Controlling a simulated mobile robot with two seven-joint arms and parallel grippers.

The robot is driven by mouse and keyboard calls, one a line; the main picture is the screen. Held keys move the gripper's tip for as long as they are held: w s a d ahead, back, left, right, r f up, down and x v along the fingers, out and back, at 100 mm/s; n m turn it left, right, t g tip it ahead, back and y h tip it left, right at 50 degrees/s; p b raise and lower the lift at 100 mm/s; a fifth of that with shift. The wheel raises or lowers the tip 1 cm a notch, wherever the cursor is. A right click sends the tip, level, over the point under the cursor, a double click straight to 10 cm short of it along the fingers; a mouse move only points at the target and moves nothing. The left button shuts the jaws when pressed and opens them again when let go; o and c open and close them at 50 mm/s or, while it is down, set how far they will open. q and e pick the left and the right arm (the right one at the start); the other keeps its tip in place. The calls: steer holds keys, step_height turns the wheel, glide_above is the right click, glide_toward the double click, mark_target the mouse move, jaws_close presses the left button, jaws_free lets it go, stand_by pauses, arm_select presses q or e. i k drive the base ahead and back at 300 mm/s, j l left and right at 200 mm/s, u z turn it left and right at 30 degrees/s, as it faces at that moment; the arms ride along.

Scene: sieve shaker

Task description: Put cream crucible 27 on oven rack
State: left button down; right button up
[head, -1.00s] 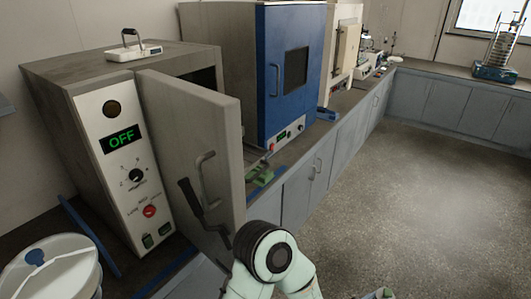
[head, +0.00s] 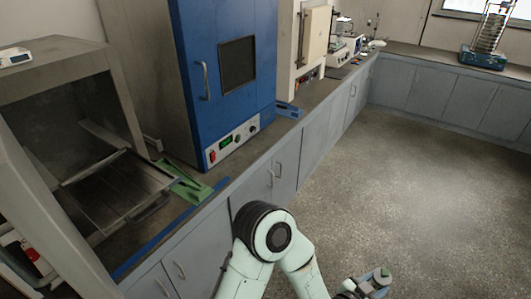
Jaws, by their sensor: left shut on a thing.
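The grey oven (head: 70,55) at the left stands open, and I look into its dark chamber. Its metal rack (head: 118,190) shows low in the opening, with a bar handle along its front edge; no crucible shows on it. The oven door (head: 45,215) is swung out to the left. My left gripper (head: 372,284) is at the bottom edge, over the floor and well right of the oven. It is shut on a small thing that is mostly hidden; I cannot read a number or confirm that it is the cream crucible. My right gripper is out of view.
A blue oven (head: 225,75) stands shut beyond the grey oven. A green item (head: 188,188) lies on the counter between them. A blue strip (head: 150,245) runs along the counter edge. The floor (head: 400,190) to the right is clear.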

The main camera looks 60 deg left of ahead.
mark_target(114, 194)
steer(key=i+u, duration=0.3)
steer(key=i+l+u, duration=0.25)
steer(key=i+u, duration=0.1)
steer(key=u, duration=1.15)
